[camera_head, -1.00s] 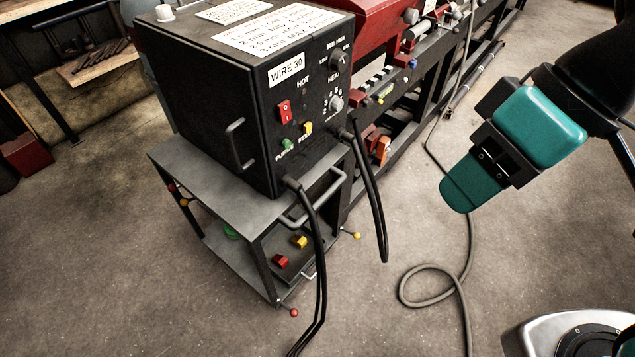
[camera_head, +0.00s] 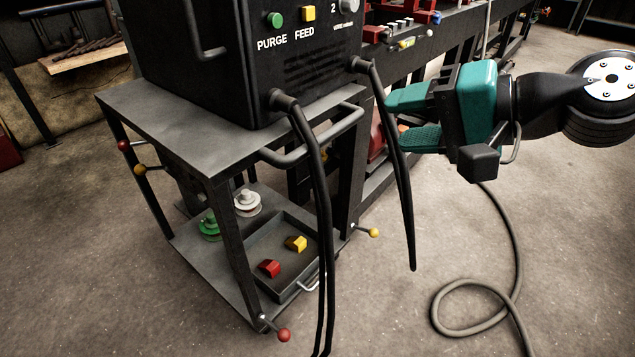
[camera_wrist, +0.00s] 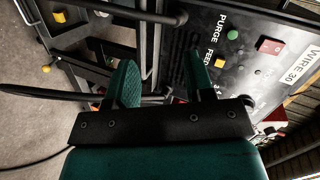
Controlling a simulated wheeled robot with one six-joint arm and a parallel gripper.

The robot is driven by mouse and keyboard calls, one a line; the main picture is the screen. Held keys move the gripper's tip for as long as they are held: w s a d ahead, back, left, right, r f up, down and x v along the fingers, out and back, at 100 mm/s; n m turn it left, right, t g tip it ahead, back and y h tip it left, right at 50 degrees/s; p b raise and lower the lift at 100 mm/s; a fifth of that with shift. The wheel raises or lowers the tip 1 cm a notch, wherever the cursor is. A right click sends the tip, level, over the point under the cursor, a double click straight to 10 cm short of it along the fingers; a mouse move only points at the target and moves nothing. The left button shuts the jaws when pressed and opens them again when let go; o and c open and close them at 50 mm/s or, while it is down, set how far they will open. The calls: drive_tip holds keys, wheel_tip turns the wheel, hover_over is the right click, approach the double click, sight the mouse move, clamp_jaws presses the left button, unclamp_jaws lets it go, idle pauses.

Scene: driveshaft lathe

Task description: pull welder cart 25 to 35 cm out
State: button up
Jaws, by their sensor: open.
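The welder cart (camera_head: 150,104) is a grey metal frame with a top shelf and a lower shelf. A grey tubular handle (camera_head: 290,156) sticks out from its front edge. The black welder box (camera_head: 225,75) stands on top, with two black cables hanging in front of the handle. My gripper (camera_head: 396,118) has teal fingers, is open and empty, and is to the right of the handle, apart from it, beside the right cable. In the wrist view my gripper (camera_wrist: 160,62) faces the cart, with the welder's panel (camera_wrist: 235,60) at the right.
The lower shelf holds a tray (camera_head: 290,290) with a red and a yellow block, plus green and white spools. Ball-ended levers (camera_head: 283,335) stick out near the feet. A grey hose (camera_head: 470,322) lies looped on the floor at the right. The floor in front is otherwise clear.

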sight(330, 136)
drive_tip(key=w+d+f+m+t+b, duration=0.2)
drive_tip(key=w+f+m+t+b, duration=0.1)
drive_tip(key=f+b, duration=0.35)
drive_tip(key=shift+m, duration=0.6)
drive_tip(key=p+x, duration=0.6)
drive_tip(key=x, duration=0.2)
drive_tip(key=p+x, duration=0.7)
drive_tip(key=x, duration=0.1)
drive_tip(key=shift+w+a+r, duration=0.1)
drive_tip(key=shift+w, duration=0.4)
drive_tip(key=shift+x, duration=0.75)
drive_tip(key=shift+c, duration=0.4)
clamp_jaws()
